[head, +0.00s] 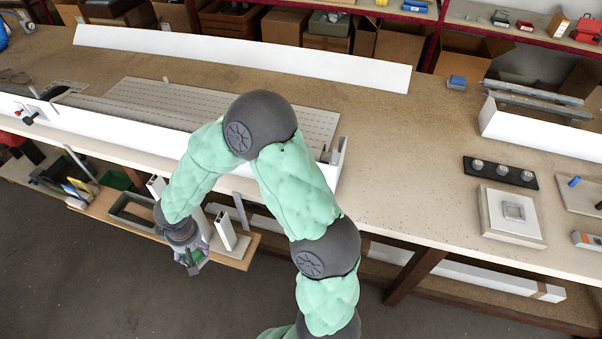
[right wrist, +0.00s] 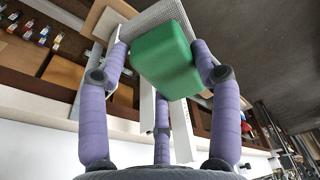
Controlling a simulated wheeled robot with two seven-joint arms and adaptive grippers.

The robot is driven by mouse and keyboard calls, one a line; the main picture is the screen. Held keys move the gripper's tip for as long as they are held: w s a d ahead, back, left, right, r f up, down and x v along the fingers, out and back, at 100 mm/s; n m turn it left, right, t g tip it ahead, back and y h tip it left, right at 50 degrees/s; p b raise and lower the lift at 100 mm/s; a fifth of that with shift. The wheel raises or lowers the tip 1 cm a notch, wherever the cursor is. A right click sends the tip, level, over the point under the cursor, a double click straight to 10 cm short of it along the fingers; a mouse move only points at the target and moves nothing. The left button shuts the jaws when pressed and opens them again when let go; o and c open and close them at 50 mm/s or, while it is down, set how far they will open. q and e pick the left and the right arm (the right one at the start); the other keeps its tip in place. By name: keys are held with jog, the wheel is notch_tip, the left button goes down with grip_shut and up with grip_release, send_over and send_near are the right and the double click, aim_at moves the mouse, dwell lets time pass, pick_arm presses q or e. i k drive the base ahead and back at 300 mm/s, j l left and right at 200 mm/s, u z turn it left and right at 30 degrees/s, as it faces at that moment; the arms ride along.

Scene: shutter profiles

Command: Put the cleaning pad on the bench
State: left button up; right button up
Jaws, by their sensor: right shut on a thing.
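The cleaning pad, a green block (right wrist: 165,62), is held between the purple fingers of my right gripper (right wrist: 166,75) in the right wrist view. In the head view only a small green bit (head: 194,268) of it shows at the gripper (head: 188,258), which points down. That gripper is in front of the bench's front edge, by the low wooden shelf. The bench (head: 400,150) has a speckled brown top, with open room at its middle. My right arm hides part of the bench's front. My left gripper is not in view.
A long white profile (head: 240,55) lies along the back of the bench. A slotted grey plate (head: 225,110) lies left of centre, behind a white front rail (head: 90,122). A black strip with knobs (head: 500,172) and a square white device (head: 512,215) sit at right.

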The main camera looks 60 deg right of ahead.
aim_at(396, 189)
jog(key=k+l+z, duration=0.1)
jog(key=k+z, duration=0.15)
jog(key=k, duration=0.25)
jog(key=k+l+z, duration=0.25)
jog(key=k, duration=0.3)
